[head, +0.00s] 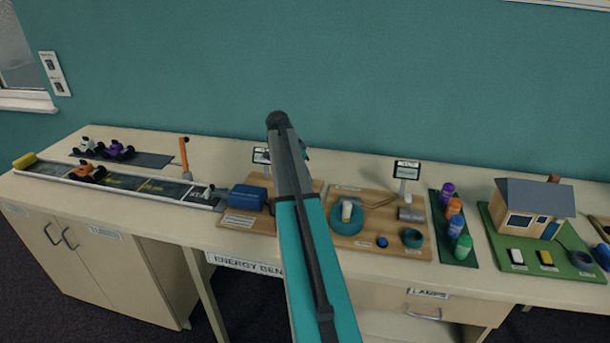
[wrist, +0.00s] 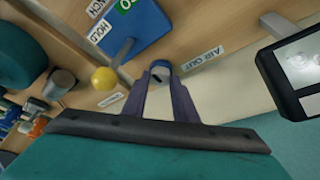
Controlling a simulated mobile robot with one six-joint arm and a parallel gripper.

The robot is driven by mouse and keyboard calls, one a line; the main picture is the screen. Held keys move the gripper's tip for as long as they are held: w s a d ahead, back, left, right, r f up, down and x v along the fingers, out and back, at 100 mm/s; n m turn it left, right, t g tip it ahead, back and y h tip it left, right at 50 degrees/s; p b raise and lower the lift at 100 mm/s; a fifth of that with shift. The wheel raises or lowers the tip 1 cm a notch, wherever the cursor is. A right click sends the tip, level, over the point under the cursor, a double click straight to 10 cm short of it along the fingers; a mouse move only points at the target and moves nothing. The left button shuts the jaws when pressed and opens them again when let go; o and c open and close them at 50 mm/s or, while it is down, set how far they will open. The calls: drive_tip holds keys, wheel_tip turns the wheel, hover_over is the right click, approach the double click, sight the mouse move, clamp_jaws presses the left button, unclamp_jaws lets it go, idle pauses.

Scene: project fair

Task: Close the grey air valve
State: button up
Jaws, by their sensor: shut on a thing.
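The grey air valve (wrist: 160,69) shows in the wrist view as a small grey-blue rounded piece beside a white "AIR OUT" label (wrist: 203,60). My gripper (wrist: 162,84) has its two dark fingers closed in on it from both sides. The fingers hide part of the valve, and its exact turn is hard to read. In the head view my own arm covers the gripper and the valve.
A blue box (wrist: 135,30) marked "HOLD" has a lever with a yellow ball (wrist: 104,78) close left of my fingers. A dark-framed display (wrist: 292,72) stands at right. In the head view, a track (head: 135,186) lies left and a model house (head: 533,207) right.

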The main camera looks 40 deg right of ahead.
drive_tip(key=shift+w+a, duration=0.15)
drive_tip(key=shift+w, duration=0.05)
drive_tip(key=o, duration=1)
drive_tip(key=shift+o, duration=0.2)
drive_tip(key=shift+r, duration=0.1)
drive_tip(key=b+v, duration=0.2)
drive_tip(key=v, duration=1.1)
drive_tip(key=shift+a+r, duration=0.15)
drive_tip(key=shift+r, duration=0.1)
